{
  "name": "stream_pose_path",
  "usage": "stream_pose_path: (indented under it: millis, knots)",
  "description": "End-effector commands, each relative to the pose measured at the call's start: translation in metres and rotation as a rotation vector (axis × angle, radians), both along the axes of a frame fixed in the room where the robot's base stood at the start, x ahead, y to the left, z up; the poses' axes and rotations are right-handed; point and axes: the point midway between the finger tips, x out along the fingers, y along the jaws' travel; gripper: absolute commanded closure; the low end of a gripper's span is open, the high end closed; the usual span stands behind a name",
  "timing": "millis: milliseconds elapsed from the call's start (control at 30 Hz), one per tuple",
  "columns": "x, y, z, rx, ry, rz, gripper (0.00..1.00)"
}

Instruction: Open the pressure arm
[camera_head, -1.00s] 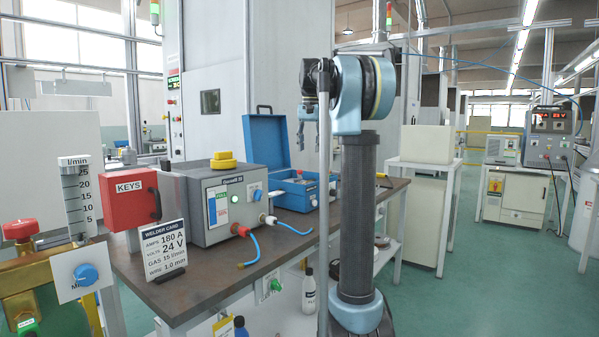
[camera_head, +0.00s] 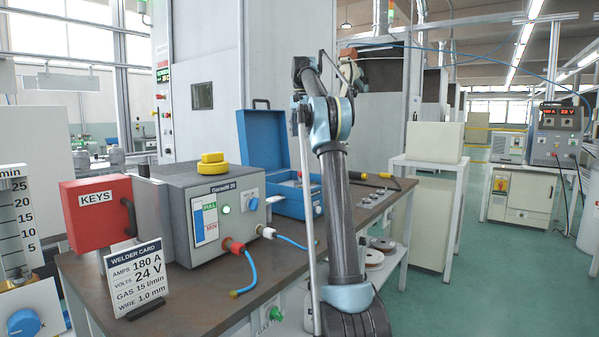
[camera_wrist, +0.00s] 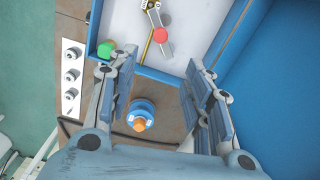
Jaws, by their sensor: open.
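The open blue case (camera_head: 292,205) stands on the workbench with its lid (camera_head: 268,140) raised. In the wrist view, the case's blue rim (camera_wrist: 160,75) surrounds a pale inside. A small metal lever with a red round knob (camera_wrist: 161,35) lies there and looks like the pressure arm. A brass-coloured strip (camera_wrist: 149,47) runs beside it. My gripper (camera_wrist: 150,68) is open and empty above the case's near edge, with the lever beyond its fingertips. In the head view my arm hides part of the case, and the gripper is not clear.
The blue lid (camera_wrist: 275,70) rises close on the right. A grey welder box (camera_head: 205,220) stands left of the case on the bench (camera_head: 180,300).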

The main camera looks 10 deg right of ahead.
Motion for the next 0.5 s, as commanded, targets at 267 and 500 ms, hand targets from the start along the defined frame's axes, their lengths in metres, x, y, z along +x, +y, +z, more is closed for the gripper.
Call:
stream_pose_path:
  millis: [267,500]
  knots:
    - [0.0,0.0,-0.025,0.0,0.0,0.0,0.54]
    - [-0.001,0.0,-0.058,0.0,0.0,0.001,0.54]
